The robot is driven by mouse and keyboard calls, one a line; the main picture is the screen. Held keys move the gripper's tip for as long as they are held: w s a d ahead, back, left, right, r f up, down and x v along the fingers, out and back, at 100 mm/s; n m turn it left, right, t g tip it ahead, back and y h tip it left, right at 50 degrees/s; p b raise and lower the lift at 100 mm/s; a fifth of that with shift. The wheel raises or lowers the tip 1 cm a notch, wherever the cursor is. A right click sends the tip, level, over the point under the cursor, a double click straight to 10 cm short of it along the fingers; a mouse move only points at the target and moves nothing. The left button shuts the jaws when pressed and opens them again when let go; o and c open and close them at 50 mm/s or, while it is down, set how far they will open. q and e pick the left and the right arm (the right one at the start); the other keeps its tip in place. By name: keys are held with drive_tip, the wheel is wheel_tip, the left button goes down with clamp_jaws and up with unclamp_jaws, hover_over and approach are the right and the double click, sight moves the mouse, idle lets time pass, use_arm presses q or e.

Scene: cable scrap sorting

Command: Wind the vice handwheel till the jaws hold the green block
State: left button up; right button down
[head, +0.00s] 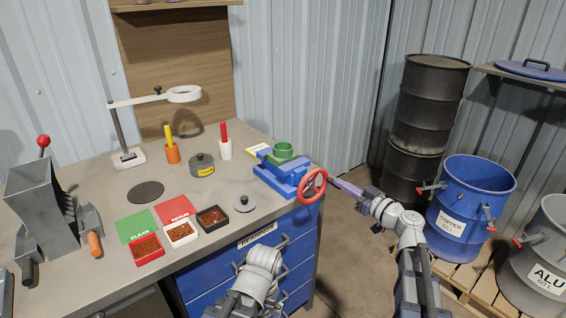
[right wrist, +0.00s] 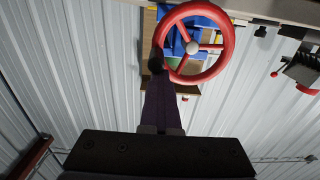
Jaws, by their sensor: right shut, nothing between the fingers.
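The blue vice (head: 278,178) sits at the bench's right front corner. Its red handwheel (head: 314,186) faces the front right; the red wheel also fills the top of the right wrist view (right wrist: 226,62). In the right wrist view the tip (right wrist: 157,62) overlaps the wheel's left rim; contact is unclear. My left gripper is out of view.
A blue barrel (head: 468,208) and black drums (head: 428,110) stand right. Floor shows between bench and barrels.

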use_arm(q)
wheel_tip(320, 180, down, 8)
drive_tip(key=b, duration=0.7)
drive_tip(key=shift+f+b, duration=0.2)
drive_tip(key=shift+b, duration=0.1)
use_arm(e)
drive_tip(key=s+a+f, duration=0.4)
drive_tip(key=a+f, duration=0.1)
drive_tip(key=f, duration=0.3)
drive_tip(key=shift+a+f, duration=0.15)
drive_tip(key=shift+f, duration=0.05)
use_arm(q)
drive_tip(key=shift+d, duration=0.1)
